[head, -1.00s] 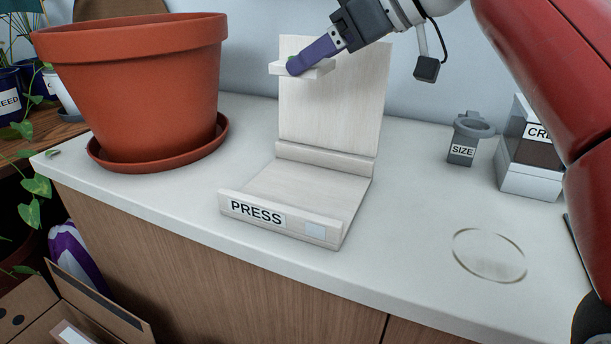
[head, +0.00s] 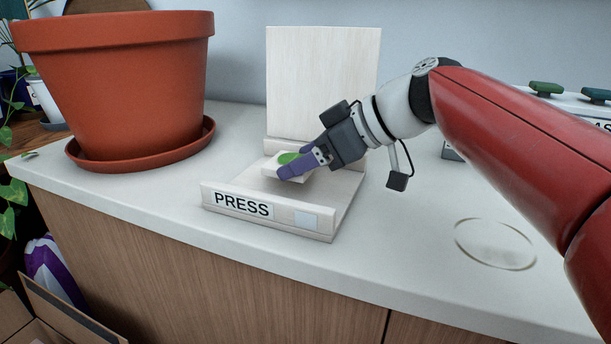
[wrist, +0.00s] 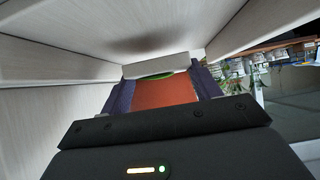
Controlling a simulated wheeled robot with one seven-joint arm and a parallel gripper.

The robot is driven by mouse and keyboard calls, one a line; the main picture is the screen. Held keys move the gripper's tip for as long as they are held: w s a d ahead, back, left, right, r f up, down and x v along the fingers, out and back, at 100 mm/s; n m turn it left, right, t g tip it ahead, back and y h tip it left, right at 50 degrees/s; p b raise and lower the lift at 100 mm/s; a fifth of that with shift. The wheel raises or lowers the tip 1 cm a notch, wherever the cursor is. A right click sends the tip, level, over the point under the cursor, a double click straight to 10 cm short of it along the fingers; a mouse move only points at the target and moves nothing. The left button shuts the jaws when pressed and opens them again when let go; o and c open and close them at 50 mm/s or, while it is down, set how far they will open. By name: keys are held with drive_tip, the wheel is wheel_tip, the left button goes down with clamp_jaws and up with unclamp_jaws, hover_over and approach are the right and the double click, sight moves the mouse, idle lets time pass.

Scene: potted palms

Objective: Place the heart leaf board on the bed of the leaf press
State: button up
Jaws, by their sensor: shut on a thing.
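The leaf press (head: 318,222) is a pale wooden stand with a tall back panel, a low bed and a front lip labelled PRESS. My gripper (head: 287,170) has purple fingers and is shut on the heart leaf board (head: 270,166), a small pale board with a green leaf on it. The board is low over the press bed, in front of the back panel; I cannot tell if it touches the bed. In the wrist view the board (wrist: 158,65) sits between the fingertips, with a sliver of green showing. My fingers hide part of the board.
A large terracotta pot (head: 115,85) on a saucer stands left of the press. A faint ring mark (head: 495,243) is on the counter (head: 400,260) at right, where the top is clear. A cardboard box (head: 60,310) is below at lower left.

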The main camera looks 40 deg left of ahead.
drive_tip(key=shift+f, duration=1.2)
drive_tip(key=shift+f, duration=0.1)
drive_tip(key=shift+f+b, duration=0.15)
drive_tip(key=shift+b, duration=0.25)
drive_tip(key=o, duration=1)
drive_tip(key=shift+r, duration=0.25)
drive_tip(key=shift+d+r+p, duration=0.1)
drive_tip(key=shift+r+p, duration=0.1)
drive_tip(key=shift+p, duration=0.15)
drive_tip(key=v, duration=1.1)
drive_tip(key=shift+d+r, duration=0.15)
drive_tip(key=shift+d, duration=0.15)
